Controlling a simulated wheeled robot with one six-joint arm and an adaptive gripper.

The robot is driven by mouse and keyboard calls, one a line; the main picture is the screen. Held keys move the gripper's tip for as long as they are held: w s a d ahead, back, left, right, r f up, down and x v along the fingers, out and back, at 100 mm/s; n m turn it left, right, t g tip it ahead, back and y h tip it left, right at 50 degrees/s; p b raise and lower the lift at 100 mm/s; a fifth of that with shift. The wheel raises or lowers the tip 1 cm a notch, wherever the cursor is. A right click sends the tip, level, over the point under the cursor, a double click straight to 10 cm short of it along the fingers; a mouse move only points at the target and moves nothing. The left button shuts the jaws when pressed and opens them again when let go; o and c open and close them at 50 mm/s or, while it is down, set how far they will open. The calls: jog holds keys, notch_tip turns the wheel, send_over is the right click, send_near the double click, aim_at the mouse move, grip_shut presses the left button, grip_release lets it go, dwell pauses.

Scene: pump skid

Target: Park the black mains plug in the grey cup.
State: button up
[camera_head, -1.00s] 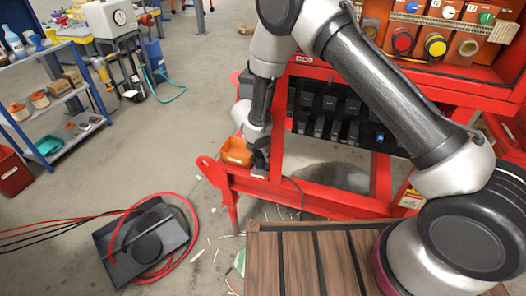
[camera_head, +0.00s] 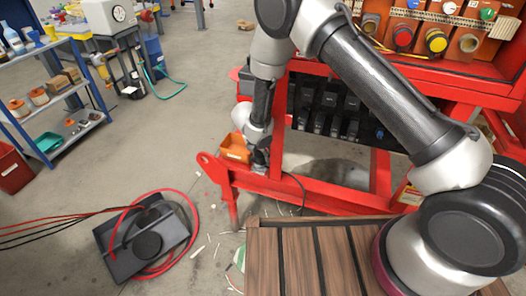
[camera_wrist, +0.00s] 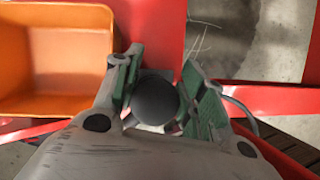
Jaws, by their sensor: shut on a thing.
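The black mains plug (camera_wrist: 155,99) shows in the wrist view as a dark round end between the green-padded fingers of my gripper (camera_wrist: 158,92). The fingers are shut on it. A dark cable (camera_wrist: 243,110) runs off to the right of the fingers. In the head view my gripper (camera_head: 260,158) points down at the left end of the red frame, just right of the orange bin (camera_head: 234,149). The plug is too small and covered to make out there. I cannot clearly make out the grey cup in either view; whether the plug is in it cannot be told.
The orange bin also shows close to the left of my fingers in the wrist view (camera_wrist: 55,65). Red skid beams (camera_head: 330,198) surround the gripper. A slatted wooden top (camera_head: 310,262) lies in front. A black unit with red hose (camera_head: 145,240) lies on the floor at left.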

jog(key=shift+f, duration=0.1)
jog(key=o, duration=1.2)
jog(key=v, duration=1.2)
jog(key=shift+d, duration=0.1)
